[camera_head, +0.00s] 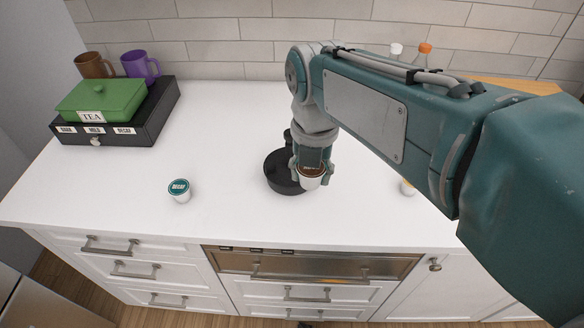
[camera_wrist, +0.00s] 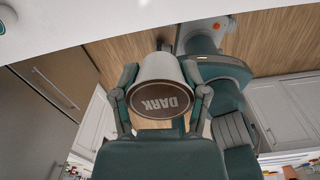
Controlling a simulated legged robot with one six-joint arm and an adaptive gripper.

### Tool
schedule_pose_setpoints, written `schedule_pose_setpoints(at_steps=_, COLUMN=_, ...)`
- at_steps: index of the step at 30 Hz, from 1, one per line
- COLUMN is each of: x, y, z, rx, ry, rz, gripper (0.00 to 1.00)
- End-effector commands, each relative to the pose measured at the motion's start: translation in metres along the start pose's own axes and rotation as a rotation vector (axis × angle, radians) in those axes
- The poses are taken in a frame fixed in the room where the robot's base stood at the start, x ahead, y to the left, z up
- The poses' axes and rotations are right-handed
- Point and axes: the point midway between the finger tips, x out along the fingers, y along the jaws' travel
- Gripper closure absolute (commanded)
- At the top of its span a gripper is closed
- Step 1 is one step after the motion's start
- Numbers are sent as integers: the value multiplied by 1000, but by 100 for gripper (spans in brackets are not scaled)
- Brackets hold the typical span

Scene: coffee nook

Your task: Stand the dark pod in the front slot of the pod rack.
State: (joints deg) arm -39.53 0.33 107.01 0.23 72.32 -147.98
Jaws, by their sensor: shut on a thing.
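The dark pod (camera_head: 311,183) is a white cup with a brown lid. In the wrist view the lid of the pod (camera_wrist: 160,104) reads "DARK". My gripper (camera_head: 312,172) is shut on the pod, one finger on each side, and points down over the counter; it also shows in the wrist view (camera_wrist: 160,82). The pod rack (camera_head: 277,176) is a black round base with a short upright behind. The held pod is at the rack's right front side and overlaps it in the head view. I cannot tell whether they touch. My gripper and arm hide part of the rack and its slots.
A decaf pod (camera_head: 180,190) stands on the white counter (camera_head: 230,130) to the left. Another pod (camera_head: 407,187) shows partly beside my arm. A black drawer box (camera_head: 150,115) carries a green tea box (camera_head: 101,98) at the back left, near two mugs.

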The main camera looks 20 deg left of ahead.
Motion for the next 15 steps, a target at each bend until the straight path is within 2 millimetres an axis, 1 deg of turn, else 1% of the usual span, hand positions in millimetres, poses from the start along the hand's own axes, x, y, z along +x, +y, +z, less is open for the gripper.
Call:
schedule_pose_setpoints(at_steps=1, x=6, y=6, z=10, rx=1, ry=3, rz=-2, gripper=65)
schedule_pose_setpoints(at_steps=10, x=33, y=35, z=60, rx=3, ry=2, rz=-1, gripper=65)
schedule_pose_setpoints(at_steps=15, x=63, y=46, z=80, rx=3, ry=4, rz=-2, gripper=65)
